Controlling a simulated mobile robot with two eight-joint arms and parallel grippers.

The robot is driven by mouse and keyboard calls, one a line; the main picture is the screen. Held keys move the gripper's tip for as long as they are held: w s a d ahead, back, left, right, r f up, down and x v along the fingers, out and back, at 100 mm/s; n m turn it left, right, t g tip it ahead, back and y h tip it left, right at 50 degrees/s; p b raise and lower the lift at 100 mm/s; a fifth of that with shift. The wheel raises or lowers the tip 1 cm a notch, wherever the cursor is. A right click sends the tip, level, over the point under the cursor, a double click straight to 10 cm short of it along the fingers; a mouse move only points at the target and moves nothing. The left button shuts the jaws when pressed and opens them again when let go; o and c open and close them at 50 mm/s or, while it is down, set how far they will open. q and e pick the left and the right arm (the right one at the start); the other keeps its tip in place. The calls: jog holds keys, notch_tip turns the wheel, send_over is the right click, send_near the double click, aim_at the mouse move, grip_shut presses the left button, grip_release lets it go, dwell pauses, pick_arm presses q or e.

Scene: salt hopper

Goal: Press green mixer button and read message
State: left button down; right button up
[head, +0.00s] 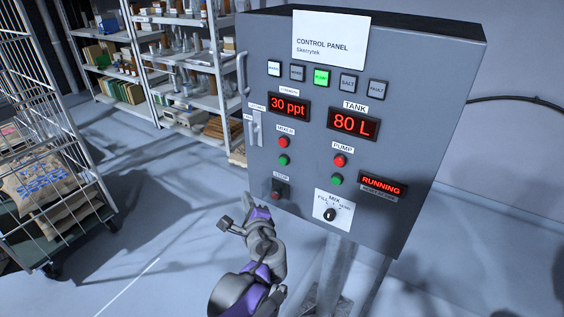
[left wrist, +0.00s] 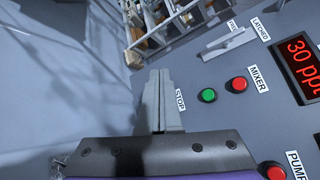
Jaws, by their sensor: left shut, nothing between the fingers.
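The grey control panel (head: 400,90) carries a MIXER column with a red button (head: 284,142) above the green mixer button (head: 284,160). In the left wrist view the green mixer button (left wrist: 208,95) is uncovered, right of my fingers, with the red one (left wrist: 239,84) beyond it. The message display (head: 382,186) at the panel's lower right reads RUNNING in red; the small label under it is too small to read. My left gripper (head: 249,203) is shut and empty, below and left of the button, apart from it. Its fingers (left wrist: 161,80) partly cover the STOP area.
PUMP buttons, red (head: 339,160) and green (head: 337,180), sit right of the mixer ones. A stop switch (head: 281,189) and MIX knob (head: 330,214) are lower. Displays read 30 ppt (head: 289,106) and 80 L (head: 354,124). A cage trolley (head: 75,130) stands left.

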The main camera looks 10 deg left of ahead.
aim_at(283, 161)
pick_arm(q)
jog(key=w+d+m, duration=0.1)
jog(key=w+r+m+t, duration=0.1)
jog(key=w+d+m, duration=0.1)
jog(key=shift+d+r+t, duration=0.25)
jog(key=shift+d+t, duration=0.05)
jog(key=shift+t, duration=0.1)
jog(key=w+d, duration=0.3)
jog(key=w, duration=0.5)
jog(key=shift+w, duration=0.2)
jog(key=shift+w, duration=0.1)
dwell(1.8)
jog(key=shift+w+d, duration=0.15)
jog(key=shift+w, duration=0.15)
jog(key=shift+w+d, duration=0.15)
jog(key=shift+w, duration=0.3)
dwell(0.7)
jog(key=shift+s, duration=0.1)
jog(key=shift+s+a, duration=0.3)
jog(key=shift+s, duration=0.5)
